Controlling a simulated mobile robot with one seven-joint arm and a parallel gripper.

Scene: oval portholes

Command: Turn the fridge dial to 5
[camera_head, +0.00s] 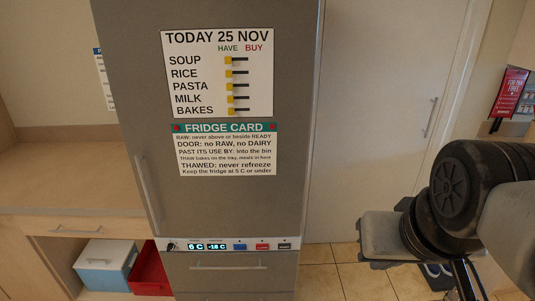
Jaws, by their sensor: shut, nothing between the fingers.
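The tall grey fridge (225,215) stands left of centre with its doors shut. A light control strip (218,244) runs across it below the upper door. The small dark dial (171,246) is at the strip's left end; its pointer is too small to read. Beside it, one display (195,246) reads 6 C and another (216,246) reads -18 C. Blue, red and dark buttons sit further right on the strip. My arm is at the right, well apart from the dial. I cannot make out my gripper's fingers.
A fridge card (224,150) says to keep the fridge at 5 C or under; a list (218,72) hangs above it. A vertical handle (149,195) and a lower handle (228,267) stick out. A white-lidded box (105,266) and red crate (150,273) stand left. Tiled floor shows right.

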